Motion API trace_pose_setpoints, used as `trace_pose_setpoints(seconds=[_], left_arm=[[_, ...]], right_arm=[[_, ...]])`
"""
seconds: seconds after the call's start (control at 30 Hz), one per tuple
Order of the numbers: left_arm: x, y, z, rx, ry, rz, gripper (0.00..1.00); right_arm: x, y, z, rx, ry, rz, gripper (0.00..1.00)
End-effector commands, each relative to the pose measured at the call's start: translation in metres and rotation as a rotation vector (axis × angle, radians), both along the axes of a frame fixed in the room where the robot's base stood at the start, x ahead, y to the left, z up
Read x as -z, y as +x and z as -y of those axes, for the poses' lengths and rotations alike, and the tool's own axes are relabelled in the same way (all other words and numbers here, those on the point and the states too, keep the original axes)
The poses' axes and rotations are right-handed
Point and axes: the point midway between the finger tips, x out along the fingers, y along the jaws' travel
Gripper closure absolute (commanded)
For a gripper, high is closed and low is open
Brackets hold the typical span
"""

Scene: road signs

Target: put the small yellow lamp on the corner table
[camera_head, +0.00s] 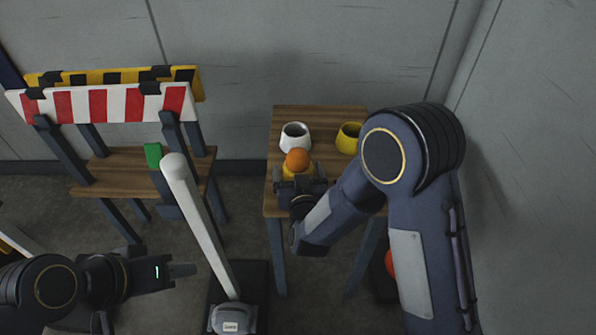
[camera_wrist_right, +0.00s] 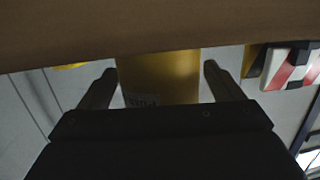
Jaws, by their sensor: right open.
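The small yellow lamp (camera_head: 297,160) with its orange dome is at the near left part of the wooden corner table (camera_head: 318,116). It appears to stand on the tabletop. My right gripper (camera_head: 299,182) is at the lamp, on its near side. In the right wrist view the lamp's yellow body (camera_wrist_right: 160,78) is between the two spread fingers, with gaps on both sides; a brown surface along the top edge cuts off its end. My left gripper (camera_head: 182,270) is low at the left, away from the table; its fingers overlap from this angle.
A white cup-like piece (camera_head: 295,137) and a yellow one (camera_head: 348,139) stand behind the lamp. A striped barrier (camera_head: 105,102) and a wooden bench with a green block (camera_head: 153,155) are at left. A white post (camera_head: 203,232) leans between bench and table. Walls close the corner.

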Motion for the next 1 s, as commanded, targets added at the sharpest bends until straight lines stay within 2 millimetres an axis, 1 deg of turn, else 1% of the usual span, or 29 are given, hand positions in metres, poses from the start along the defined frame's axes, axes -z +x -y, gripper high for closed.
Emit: trace_pose_setpoints(seconds=[0.17, 0.4, 0.53, 0.63, 0.73, 0.9, 1.0], left_arm=[[-0.002, 0.0, 0.0, 0.0, 0.0, 0.0, 0.64], [-0.003, 0.0, 0.0, 0.0, 0.0, 0.0, 0.64], [-0.003, 0.0, 0.0, 0.0, 0.0, 0.0, 0.64], [-0.003, 0.0, 0.0, 0.0, 0.0, 0.0, 0.64], [-0.003, 0.0, 0.0, 0.0, 0.0, 0.0, 0.64], [-0.003, 0.0, 0.0, 0.0, 0.0, 0.0, 0.64], [-0.003, 0.0, 0.0, 0.0, 0.0, 0.0, 0.64]], right_arm=[[-0.005, -0.028, 0.002, -0.003, -0.001, -0.003, 0.13], [-0.013, -0.08, 0.008, -0.004, -0.001, -0.002, 0.13], [-0.016, -0.101, 0.011, -0.004, -0.001, 0.0, 0.13], [-0.018, -0.111, 0.012, -0.002, -0.001, 0.0, 0.13], [-0.019, -0.116, 0.013, -0.001, 0.0, 0.001, 0.13], [-0.019, -0.118, 0.014, 0.0, 0.0, 0.0, 0.13], [-0.021, -0.114, 0.017, 0.002, 0.024, -0.023, 0.13]])
